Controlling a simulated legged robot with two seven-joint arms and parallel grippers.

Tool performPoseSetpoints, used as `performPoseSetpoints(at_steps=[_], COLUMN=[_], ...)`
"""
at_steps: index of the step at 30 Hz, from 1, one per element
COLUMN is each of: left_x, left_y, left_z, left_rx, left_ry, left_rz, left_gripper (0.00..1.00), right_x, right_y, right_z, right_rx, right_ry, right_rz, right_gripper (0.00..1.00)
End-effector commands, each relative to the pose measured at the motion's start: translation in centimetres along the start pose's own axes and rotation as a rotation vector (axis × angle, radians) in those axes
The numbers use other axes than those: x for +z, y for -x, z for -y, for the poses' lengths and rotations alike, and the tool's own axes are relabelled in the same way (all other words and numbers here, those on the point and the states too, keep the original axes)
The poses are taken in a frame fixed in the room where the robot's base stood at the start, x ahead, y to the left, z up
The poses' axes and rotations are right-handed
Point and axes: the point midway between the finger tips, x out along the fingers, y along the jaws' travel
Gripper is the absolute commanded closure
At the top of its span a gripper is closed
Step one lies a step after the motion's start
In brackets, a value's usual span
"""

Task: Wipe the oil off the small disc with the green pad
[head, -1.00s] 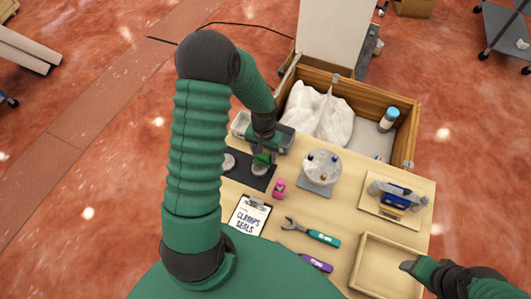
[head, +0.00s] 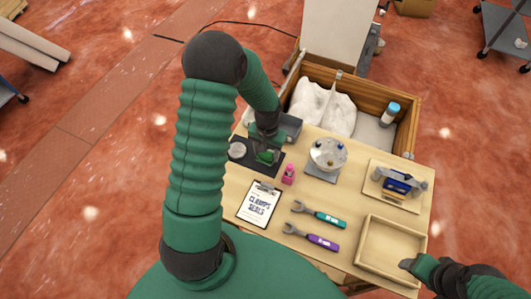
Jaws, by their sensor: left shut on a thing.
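My left gripper (head: 267,148) is shut on the green pad (head: 265,157). It points down over the dark mat (head: 275,169). A round pale grey disc (head: 237,150) lies at the mat's left end, apart from the pad. A second grey shape shows only in part beneath the pad, so I cannot tell whether it is the small disc or whether the pad touches it. No oil can be made out at this size.
A pink bottle (head: 288,174) stands close right of the mat. Behind the mat is a grey bin (head: 291,126). A round white part (head: 327,153) stands farther right. A clipboard (head: 259,204), two wrenches (head: 322,216) and an empty tray (head: 391,248) lie nearer me.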

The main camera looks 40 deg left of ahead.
Motion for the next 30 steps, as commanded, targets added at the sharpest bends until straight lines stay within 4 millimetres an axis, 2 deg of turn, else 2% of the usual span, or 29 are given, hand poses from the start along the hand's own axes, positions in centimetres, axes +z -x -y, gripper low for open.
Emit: performPoseSetpoints(at_steps=[1, 15, 30], left_x=[-0.1, -0.7, -0.7], left_y=[0.9, 5.0, 5.3], left_z=[-0.1, -0.7, -0.8], left_rx=[0.0, 0.0, 0.0], left_ry=[-0.001, -0.002, -0.003], left_rz=[-0.001, -0.003, -0.002], left_gripper=[0.9, 0.9, 0.9], right_x=[-0.2, -1.0, -1.1], right_y=[0.9, 4.4, 4.6], right_z=[0.0, 0.0, 0.0], right_rx=[0.0, 0.0, 0.0], right_ry=[0.0, 0.0, 0.0], right_rz=[0.0, 0.0, 0.0], right_gripper=[0.39, 0.39, 0.39])
